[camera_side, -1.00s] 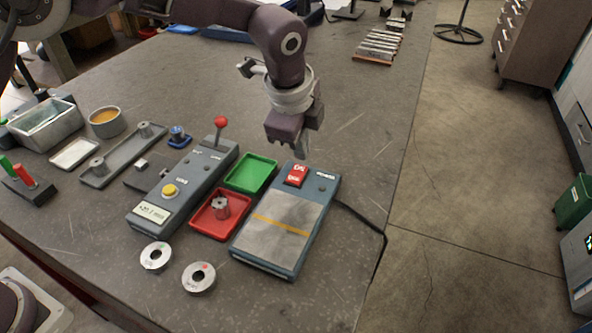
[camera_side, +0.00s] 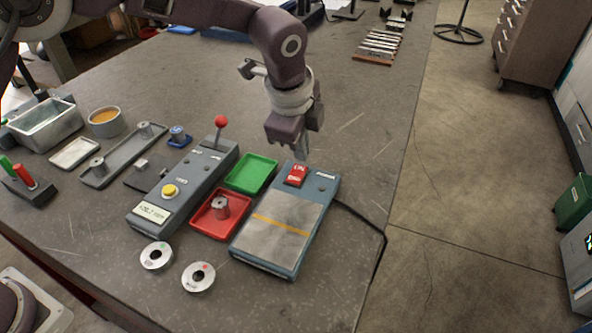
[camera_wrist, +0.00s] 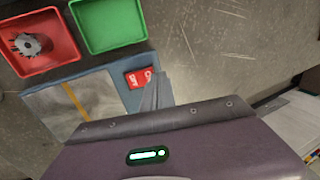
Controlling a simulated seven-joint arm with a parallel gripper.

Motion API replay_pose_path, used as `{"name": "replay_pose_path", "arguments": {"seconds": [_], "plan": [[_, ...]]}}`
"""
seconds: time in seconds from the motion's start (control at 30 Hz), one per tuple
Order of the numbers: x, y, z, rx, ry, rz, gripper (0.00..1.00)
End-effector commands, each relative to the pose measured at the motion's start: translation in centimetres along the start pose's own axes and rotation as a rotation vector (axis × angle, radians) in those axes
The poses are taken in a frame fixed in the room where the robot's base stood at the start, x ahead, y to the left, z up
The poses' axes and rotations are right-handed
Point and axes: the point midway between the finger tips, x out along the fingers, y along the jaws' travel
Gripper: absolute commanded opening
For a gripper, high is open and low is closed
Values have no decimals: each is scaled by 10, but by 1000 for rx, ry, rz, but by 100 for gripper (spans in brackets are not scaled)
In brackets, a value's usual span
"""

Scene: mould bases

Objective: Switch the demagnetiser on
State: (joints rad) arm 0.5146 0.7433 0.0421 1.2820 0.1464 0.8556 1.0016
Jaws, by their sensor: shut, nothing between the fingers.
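The demagnetiser (camera_side: 275,240) is a flat blue-grey box with a bare metal top plate and an orange stripe, at the table's right side. Its red rocker switch (camera_side: 296,175) sits at the far end; it also shows in the wrist view (camera_wrist: 137,78). My gripper (camera_side: 302,155) is shut and empty, pointing down just behind the switch in the side view. In the wrist view the fingertips (camera_wrist: 156,80) are right beside the switch and partly cover it. I cannot tell whether they touch it. No lit lamp can be made out on the box.
A green tray (camera_side: 251,173) and a red tray (camera_side: 203,228) holding a metal part lie left of the demagnetiser. A gauge box (camera_side: 190,190) with a red-knobbed lever stands beyond them. A black cable (camera_side: 368,222) runs off the table's right edge.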

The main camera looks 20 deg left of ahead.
Motion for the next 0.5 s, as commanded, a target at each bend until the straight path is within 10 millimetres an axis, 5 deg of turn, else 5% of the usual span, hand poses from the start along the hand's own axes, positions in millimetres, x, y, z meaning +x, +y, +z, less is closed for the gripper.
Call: {"name": "replay_pose_path", "arguments": {"seconds": [0.5], "plan": [[8, 2, 0, 0, 0, 1, 0]]}}
